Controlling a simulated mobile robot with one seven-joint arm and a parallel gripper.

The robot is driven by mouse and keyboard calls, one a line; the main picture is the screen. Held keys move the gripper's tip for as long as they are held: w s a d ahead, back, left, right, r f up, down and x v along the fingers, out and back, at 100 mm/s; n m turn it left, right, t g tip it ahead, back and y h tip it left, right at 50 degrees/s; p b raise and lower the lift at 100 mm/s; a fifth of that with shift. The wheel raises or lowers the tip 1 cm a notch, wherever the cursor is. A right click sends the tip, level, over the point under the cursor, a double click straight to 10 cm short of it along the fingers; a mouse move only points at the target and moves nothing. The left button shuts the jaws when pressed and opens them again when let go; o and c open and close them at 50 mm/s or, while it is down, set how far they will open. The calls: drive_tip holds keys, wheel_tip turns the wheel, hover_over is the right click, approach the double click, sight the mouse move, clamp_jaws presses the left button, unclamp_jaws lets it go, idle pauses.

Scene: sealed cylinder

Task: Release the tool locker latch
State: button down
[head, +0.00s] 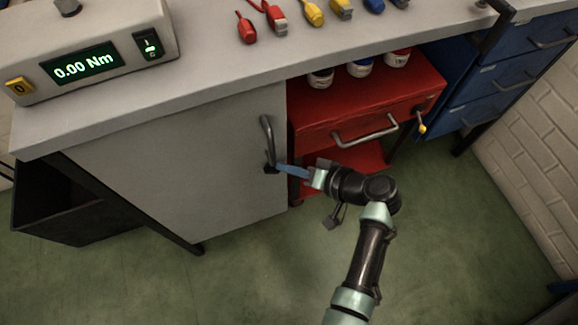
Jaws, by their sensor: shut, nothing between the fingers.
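The grey locker door (180,170) under the bench is closed. A dark latch handle (266,132) stands near its right edge, running roughly upright with a dark block at its lower end. My gripper (282,169) reaches in from the right, with slim blue fingers pointing left. The fingers are shut and empty. Their tips are right at the handle's lower end; I cannot tell whether they touch it.
A red cabinet (420,88) with a drawer handle stands just right of the door, close to my wrist. The bench top (200,75) overhangs the door. A torque display box (100,50) sits on it. Blue drawers (510,75) stand at right. The green floor (240,265) in front is clear.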

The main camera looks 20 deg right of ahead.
drive_tip(key=shift+d+f+m+y+b, duration=0.1)
drive_tip(key=shift+f+m+y+b, duration=0.25)
drive_tip(key=shift+y+b, duration=0.25)
drive_tip(key=shift+f+m+y+b, duration=0.15)
drive_tip(key=shift+m+y+b, duration=0.15)
drive_tip(key=shift+b, duration=0.3)
drive_tip(key=shift+d+f+m+t+y+b, duration=0.1)
drive_tip(key=shift+f+m+t+y+b, duration=0.3)
drive_tip(key=shift+t+y+b, duration=0.3)
drive_tip(key=shift+f+b, duration=0.35)
drive_tip(key=shift+b, duration=0.4)
idle(0.4)
